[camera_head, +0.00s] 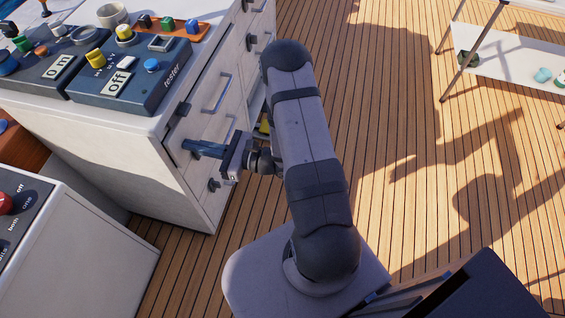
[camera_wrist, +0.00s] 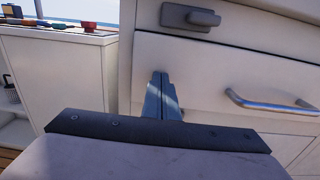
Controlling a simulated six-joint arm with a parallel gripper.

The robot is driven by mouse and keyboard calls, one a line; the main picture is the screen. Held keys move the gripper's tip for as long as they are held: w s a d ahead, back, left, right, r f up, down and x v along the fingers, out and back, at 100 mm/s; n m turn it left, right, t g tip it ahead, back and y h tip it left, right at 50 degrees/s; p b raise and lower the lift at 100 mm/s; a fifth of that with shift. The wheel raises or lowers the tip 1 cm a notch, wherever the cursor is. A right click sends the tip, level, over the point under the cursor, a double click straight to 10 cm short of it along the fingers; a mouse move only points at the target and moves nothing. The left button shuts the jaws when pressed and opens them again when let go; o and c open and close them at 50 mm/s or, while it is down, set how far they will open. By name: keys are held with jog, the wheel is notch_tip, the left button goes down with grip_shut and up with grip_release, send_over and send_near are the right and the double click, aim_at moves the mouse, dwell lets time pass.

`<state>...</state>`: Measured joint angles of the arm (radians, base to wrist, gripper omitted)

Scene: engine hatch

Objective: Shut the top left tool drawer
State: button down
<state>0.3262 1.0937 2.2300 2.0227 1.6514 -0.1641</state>
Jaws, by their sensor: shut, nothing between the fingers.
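The white tool cabinet (camera_head: 130,150) stands at the left in the head view. Its left column has a drawer front with a metal bar handle (camera_head: 217,95), which also shows in the wrist view (camera_wrist: 270,103). My gripper (camera_head: 188,147) is shut and empty, its fingers pointing at the cabinet front. In the wrist view, the shut fingertips (camera_wrist: 161,80) are in front of the pale drawer panel (camera_wrist: 215,70), near its left end and left of the handle. I cannot tell whether they touch it. The panel looks nearly flush with the cabinet; any small gap is hard to judge.
A dark latch (camera_wrist: 190,18) sits above the panel. Tester panels (camera_head: 125,75) and a mug (camera_head: 112,15) stand on the cabinet top. Another white console (camera_head: 60,240) with a red button is at lower left. The wooden deck (camera_head: 390,90) at right is largely clear.

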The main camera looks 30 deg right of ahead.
jog(key=shift+x, duration=1.05)
jog(key=shift+w+r, duration=0.1)
jog(key=shift+r, duration=0.15)
jog(key=shift+d, duration=0.1)
jog(key=v, duration=1.4)
jog(key=shift+f+b, duration=0.2)
jog(key=shift+b, duration=0.15)
jog(key=shift+s, duration=0.25)
